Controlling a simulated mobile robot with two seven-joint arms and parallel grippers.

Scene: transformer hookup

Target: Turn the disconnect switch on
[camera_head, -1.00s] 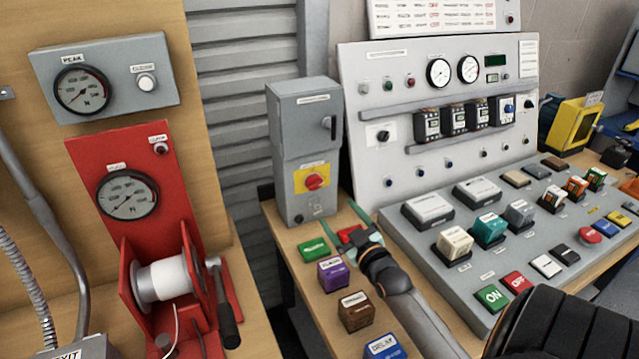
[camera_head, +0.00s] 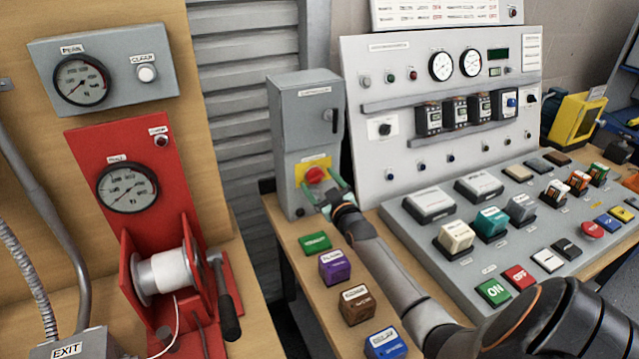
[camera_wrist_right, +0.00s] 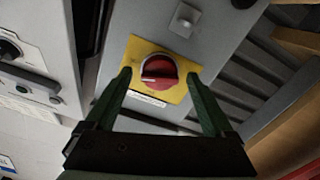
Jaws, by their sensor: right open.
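The disconnect switch is a red rotary knob (camera_head: 315,175) on a yellow plate, low on the front of a grey upright box (camera_head: 306,120). In the right wrist view the red knob (camera_wrist_right: 159,71) sits on the yellow plate (camera_wrist_right: 140,49), with a pale mark on its handle pointing left. My right gripper (camera_head: 328,190) is at the front of the box by the knob. In the right wrist view its two green fingers (camera_wrist_right: 158,78) are open, one on each side of the knob. My left gripper is not in view.
Green, purple, brown and blue labelled blocks (camera_head: 335,266) stand on the wooden bench below my right arm. A grey control panel (camera_head: 440,130) and sloped console (camera_head: 400,215) stand to the right. A red winch stand (camera_head: 120,150) is at left.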

